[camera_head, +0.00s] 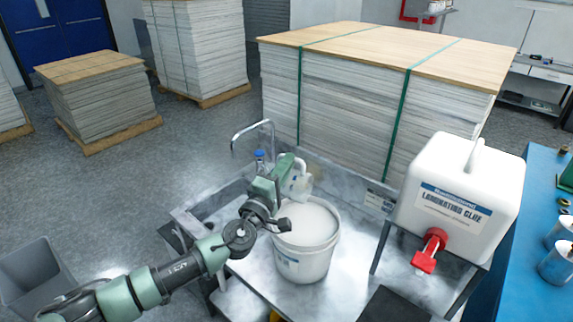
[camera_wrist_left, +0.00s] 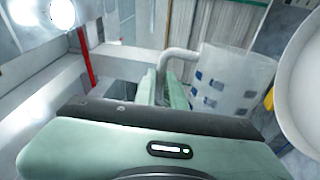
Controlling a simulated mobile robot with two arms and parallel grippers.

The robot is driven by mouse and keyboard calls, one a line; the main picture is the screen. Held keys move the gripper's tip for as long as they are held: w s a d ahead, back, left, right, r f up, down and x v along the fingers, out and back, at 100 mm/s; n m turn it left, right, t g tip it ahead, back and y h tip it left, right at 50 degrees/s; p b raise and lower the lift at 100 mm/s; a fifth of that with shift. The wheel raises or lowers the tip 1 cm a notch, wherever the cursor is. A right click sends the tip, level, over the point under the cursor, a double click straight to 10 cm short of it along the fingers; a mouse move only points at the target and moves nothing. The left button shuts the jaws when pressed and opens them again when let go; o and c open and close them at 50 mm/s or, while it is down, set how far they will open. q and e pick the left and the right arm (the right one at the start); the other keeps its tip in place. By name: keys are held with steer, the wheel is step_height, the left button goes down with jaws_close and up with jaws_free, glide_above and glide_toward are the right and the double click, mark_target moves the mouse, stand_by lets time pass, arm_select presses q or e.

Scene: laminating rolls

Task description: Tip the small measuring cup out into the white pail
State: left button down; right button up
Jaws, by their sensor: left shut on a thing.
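My left gripper (camera_head: 288,172) is shut on the handle of the small measuring cup (camera_head: 302,186). It holds the cup in the air by the far left rim of the white pail (camera_head: 305,262). In the left wrist view the cup (camera_wrist_left: 232,82) is translucent with blue marks, its handle between my fingers (camera_wrist_left: 172,92). It looks about upright there, perhaps slightly tilted. Its contents cannot be made out. The pail (camera_wrist_left: 305,85) shows at the right edge of that view. In the head view the pail stands upright and open, with pale contents. My right gripper is not in view.
The pail stands on a grey metal bench (camera_head: 345,290). A white glue container (camera_head: 455,200) with a red tap stands on a frame at the right. A strapped board stack (camera_head: 350,110) stands behind.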

mark_target(268, 169)
arm_select(q)
steer(key=shift+w+a+f+n+b, duration=0.1)
steer(key=shift+a+f+n+b, duration=0.15)
steer(key=shift+n+b, duration=0.05)
steer(key=shift+w+a+f+n+y+b, duration=0.2)
steer(key=shift+a+n+b, duration=0.1)
steer(key=shift+a+n, duration=0.2)
steer(key=shift+w+a+f+n+y+b, duration=0.15)
steer(key=shift+a+f+n+b, duration=0.15)
steer(key=shift+n, duration=0.2)
steer(key=shift+w+a+f+n+y+b, duration=0.15)
steer(key=shift+a+n+b, duration=0.1)
steer(key=shift+a+n, duration=0.25)
steer(key=shift+r, duration=0.1)
steer(key=shift+w+a+f+n, duration=0.15)
steer(key=shift+a+f+n, duration=0.15)
steer(key=shift+f+n, duration=0.2)
steer(key=shift+w+a+f+n+y+b, duration=0.25)
steer(key=shift+a+f+n+b, duration=0.2)
steer(key=shift+n, duration=0.2)
steer(key=shift+w+a+f+n+y+b, duration=0.1)
steer(key=shift+a+f+n+y+b, duration=0.2)
steer(key=shift+a+n+b, duration=0.3)
steer(key=shift+d+p, duration=0.15)
steer(key=shift+p, duration=0.15)
